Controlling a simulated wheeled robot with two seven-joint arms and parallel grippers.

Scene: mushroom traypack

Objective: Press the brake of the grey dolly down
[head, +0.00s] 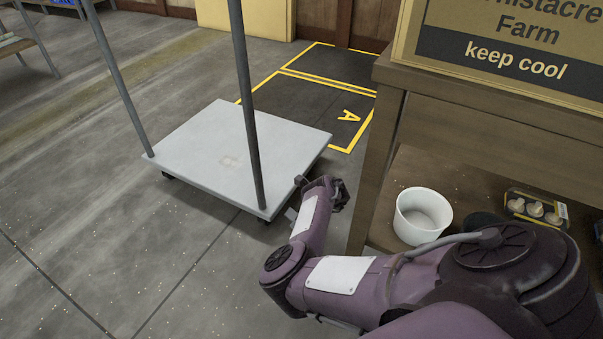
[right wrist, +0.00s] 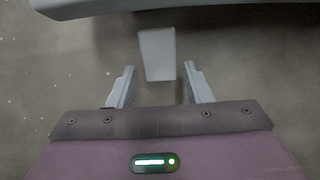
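The grey dolly (head: 220,150) stands on the floor, a flat platform with two tall upright posts. Its edge (right wrist: 180,8) also runs along the top of the right wrist view. A pale grey rectangular plate, which looks like the brake pedal (right wrist: 156,48), sticks out from below that edge. My right gripper (right wrist: 159,66) is open and empty, with its fingertips on either side of the plate's lower part as seen from the wrist. I cannot tell whether they touch it or its height. In the head view the right wrist is beside the dolly's near right corner. My left gripper is out of view.
A wooden shelf unit (head: 386,160) stands close to my right arm, holding a white tub (head: 421,214) and a tray of mushrooms (head: 537,209). A yellow-outlined floor bay marked A (head: 340,130) lies behind the dolly. The floor to the left is clear.

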